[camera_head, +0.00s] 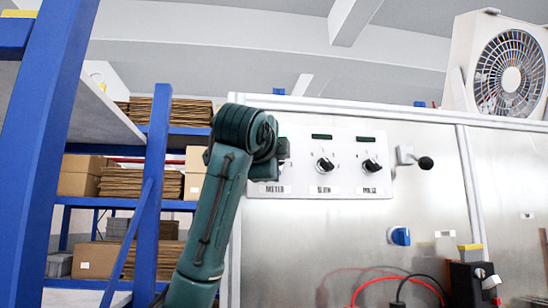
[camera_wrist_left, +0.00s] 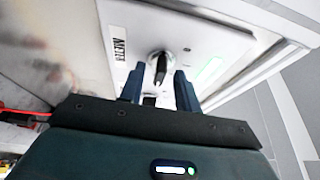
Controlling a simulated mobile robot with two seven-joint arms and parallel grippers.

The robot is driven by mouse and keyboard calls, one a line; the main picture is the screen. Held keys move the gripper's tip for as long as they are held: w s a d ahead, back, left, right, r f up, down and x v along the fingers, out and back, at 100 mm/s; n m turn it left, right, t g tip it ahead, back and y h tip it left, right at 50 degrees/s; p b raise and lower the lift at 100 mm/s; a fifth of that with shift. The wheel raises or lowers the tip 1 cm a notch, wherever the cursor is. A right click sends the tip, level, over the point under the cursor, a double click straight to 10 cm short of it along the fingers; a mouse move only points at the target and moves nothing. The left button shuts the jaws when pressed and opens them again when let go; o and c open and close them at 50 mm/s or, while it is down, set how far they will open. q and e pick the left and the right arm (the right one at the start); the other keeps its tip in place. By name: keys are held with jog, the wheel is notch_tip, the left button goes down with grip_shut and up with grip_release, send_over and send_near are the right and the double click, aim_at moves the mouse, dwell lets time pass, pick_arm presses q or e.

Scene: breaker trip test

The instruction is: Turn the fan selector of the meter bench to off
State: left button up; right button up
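The bench's white selector panel (camera_head: 345,150) carries a row of black-handled knobs with small green displays above them. A middle knob (camera_head: 325,165) and a right knob (camera_head: 371,165) show; their labels are too small to read surely. The left label reads METER (camera_head: 275,189), and the knob above it is hidden behind my left wrist. In the left wrist view, my left gripper (camera_wrist_left: 159,82) is open at this METER-labelled knob (camera_wrist_left: 160,66), with one finger on each side. Contact cannot be told. No label reading fan is legible. My right gripper is not in view.
A white fan (camera_head: 509,75) stands on top at the right. A lever with a black ball (camera_head: 424,163) and a blue knob (camera_head: 400,236) are on the metal front. Red and black cables (camera_head: 385,280) hang low. Blue shelving (camera_head: 150,200) with boxes stands left.

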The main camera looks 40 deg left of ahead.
pick_arm(q)
jog(key=shift+c, duration=0.2)
jog(key=c, duration=0.4)
grip_shut()
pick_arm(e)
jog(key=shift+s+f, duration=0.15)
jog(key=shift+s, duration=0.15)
